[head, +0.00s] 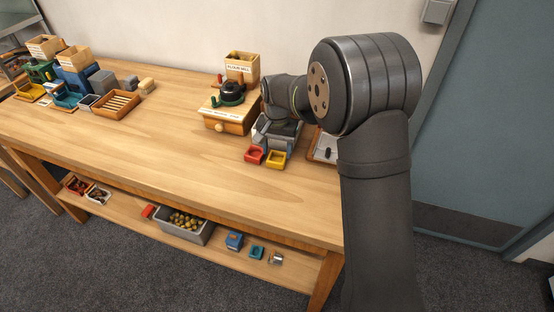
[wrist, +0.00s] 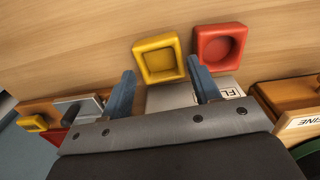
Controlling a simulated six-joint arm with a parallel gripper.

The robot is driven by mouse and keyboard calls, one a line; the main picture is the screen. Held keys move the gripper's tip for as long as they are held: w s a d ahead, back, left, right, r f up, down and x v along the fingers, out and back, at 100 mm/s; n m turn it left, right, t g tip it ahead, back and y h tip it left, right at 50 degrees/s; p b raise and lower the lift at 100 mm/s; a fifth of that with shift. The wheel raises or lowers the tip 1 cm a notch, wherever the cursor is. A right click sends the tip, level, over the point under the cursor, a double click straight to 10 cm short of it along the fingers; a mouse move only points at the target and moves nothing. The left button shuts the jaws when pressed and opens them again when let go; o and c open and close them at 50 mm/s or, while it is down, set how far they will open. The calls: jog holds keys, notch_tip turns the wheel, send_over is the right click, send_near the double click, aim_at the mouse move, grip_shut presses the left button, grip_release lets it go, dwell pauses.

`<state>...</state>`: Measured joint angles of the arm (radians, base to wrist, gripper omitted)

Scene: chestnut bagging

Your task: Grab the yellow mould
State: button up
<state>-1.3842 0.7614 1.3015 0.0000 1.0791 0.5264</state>
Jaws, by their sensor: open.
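The yellow mould (head: 276,159) is a small square tray with a hollow, on the table to the right of the red mould (head: 254,155). In the wrist view the yellow mould (wrist: 159,59) lies just ahead of and between the tips of my gripper (wrist: 161,68), with the red mould (wrist: 220,47) close to its right. My gripper's two blue fingers are spread apart with nothing held between them. I cannot tell how high the fingertips are above the table. In the head view my dark arm partly hides the area behind the moulds.
A wooden drawer box (head: 228,120) with a dark green top stands left of my wrist. In the wrist view a pale labelled piece (wrist: 180,95) lies under the fingers, and another yellow piece (wrist: 33,123) is at the left. The table's middle (head: 150,135) is clear.

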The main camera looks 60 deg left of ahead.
aim_at(277, 159)
jog(key=shift+f, duration=1.35)
jog(key=c, duration=0.6)
jog(key=shift+c, duration=0.2)
jog(key=shift+r, duration=0.1)
